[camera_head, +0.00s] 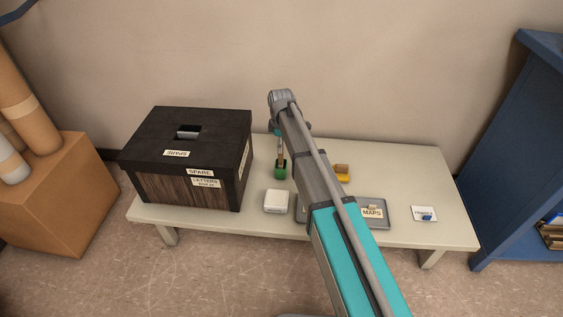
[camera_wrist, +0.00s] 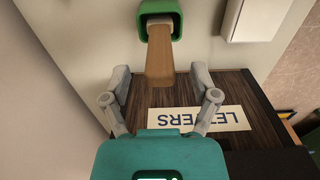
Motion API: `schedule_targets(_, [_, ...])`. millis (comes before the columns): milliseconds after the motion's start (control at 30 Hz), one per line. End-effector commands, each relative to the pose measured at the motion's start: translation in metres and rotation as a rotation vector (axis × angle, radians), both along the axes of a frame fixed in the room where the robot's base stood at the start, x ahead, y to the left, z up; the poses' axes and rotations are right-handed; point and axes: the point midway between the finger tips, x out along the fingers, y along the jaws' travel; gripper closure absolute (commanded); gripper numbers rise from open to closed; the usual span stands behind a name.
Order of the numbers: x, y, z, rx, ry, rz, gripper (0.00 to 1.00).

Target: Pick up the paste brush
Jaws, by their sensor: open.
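The paste brush shows in the wrist view as a light wooden handle (camera_wrist: 160,62) standing out of a green pot (camera_wrist: 143,22). In the head view the green pot (camera_head: 281,172) stands on the table, right of the black box, with the handle rising toward my gripper (camera_head: 280,146). In the wrist view my gripper (camera_wrist: 161,74) is open, with a finger on each side of the handle's end and a visible gap on both sides. The bristles are hidden inside the pot.
A black-lidded, wood-sided box (camera_head: 190,180) stands close left. A white box (camera_head: 276,201) lies in front of the pot. Right of my arm are a yellow item (camera_head: 343,178), a grey tray (camera_head: 383,222) and a white card (camera_head: 424,213). The table's right end is mostly clear.

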Motion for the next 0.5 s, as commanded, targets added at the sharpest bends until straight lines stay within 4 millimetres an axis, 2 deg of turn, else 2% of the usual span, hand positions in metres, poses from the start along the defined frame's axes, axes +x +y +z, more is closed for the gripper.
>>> schedule_targets(33, [0.0001, 0.0, -0.0076, 0.0, 0.0, 0.0, 0.23])
schedule_targets(133, [0.0001, 0.0, -0.0125, 0.0, 0.0, 0.0, 0.23])
schedule_targets(500, [0.0, 0.0002, -0.0151, 0.0, 0.0, 0.0, 0.23])
